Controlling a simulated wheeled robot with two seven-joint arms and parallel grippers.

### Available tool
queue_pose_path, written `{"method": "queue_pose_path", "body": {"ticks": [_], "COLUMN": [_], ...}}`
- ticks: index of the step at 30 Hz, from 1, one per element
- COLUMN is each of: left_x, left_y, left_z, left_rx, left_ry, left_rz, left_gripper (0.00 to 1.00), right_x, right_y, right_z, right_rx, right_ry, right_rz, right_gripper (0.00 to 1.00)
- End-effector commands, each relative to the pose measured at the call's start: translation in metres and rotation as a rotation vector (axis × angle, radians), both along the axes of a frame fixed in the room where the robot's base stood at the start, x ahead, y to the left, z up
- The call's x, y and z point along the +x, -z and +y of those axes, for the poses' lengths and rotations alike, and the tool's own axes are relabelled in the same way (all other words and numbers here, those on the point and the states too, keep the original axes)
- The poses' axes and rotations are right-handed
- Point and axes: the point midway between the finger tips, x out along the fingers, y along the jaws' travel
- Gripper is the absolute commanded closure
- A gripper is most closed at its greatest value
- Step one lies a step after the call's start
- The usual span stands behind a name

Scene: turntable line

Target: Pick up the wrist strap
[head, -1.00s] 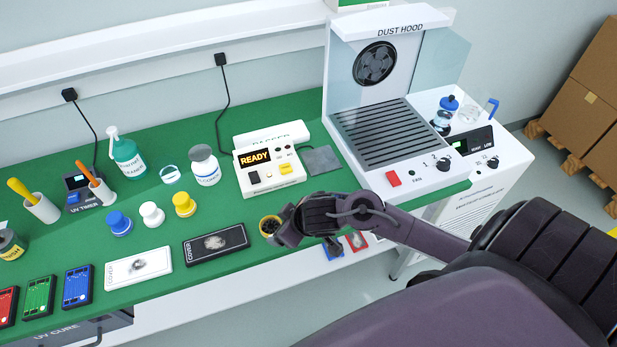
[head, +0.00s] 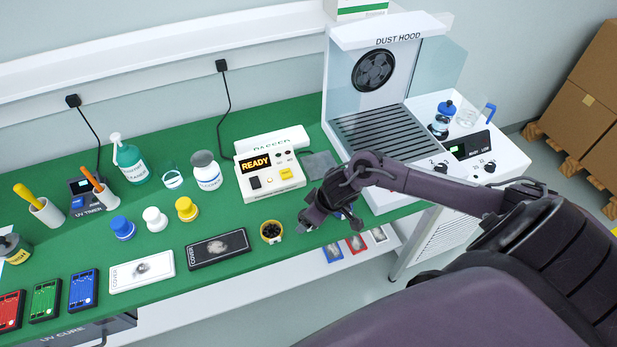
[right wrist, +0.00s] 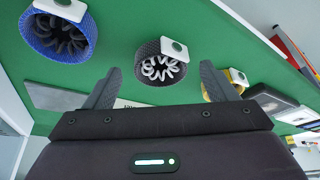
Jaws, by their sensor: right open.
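Three wrist straps with coiled cords lie on the green bench top. In the right wrist view, the black strap (right wrist: 160,67) is at the middle, the blue strap (right wrist: 62,36) at the left and the yellow strap (right wrist: 224,84) at the right. My right gripper (right wrist: 157,88) is open and empty, with the black strap beyond and between its fingers. In the head view my right gripper (head: 308,222) hangs over the front of the bench, just right of the yellow strap (head: 271,231). It hides the black strap there and mostly hides the blue one. My left gripper is out of view.
A black cover (head: 217,248) and a white cover (head: 141,271) lie left of the straps. The tester (head: 268,181) and a grey pad (head: 319,165) stand behind them. The dust hood (head: 398,60) is at the back right. A lower shelf with small trays (head: 356,244) sits below the front edge.

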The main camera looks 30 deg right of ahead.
Motion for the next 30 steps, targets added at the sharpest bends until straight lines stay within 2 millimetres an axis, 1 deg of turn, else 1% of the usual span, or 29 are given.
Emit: {"method": "queue_pose_path", "body": {"ticks": [3,9,10,18,21,30], "left_x": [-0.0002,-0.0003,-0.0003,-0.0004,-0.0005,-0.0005], "left_y": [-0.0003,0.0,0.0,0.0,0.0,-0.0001], "left_z": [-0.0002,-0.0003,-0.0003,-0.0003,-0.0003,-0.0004], "left_rx": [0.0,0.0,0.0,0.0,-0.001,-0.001], "left_ry": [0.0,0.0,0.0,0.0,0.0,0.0], "left_rz": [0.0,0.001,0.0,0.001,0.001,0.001], "left_gripper": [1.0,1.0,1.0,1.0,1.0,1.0], "right_x": [0.003,0.0032,0.0032,0.003,0.0031,0.0035], "right_y": [0.0078,0.0086,0.0085,0.0084,0.0082,0.0051], "right_z": [0.0016,0.0013,0.0013,0.0013,0.0013,0.0013], "right_rx": [0.0,0.0,0.0,0.0,0.0,-0.001], "right_ry": [-0.001,-0.001,-0.001,-0.001,-0.001,-0.001], "right_rz": [0.0,0.0,0.0,0.0,-0.001,-0.002], "right_gripper": [0.21,0.21,0.22,0.58,0.69,0.7]}}
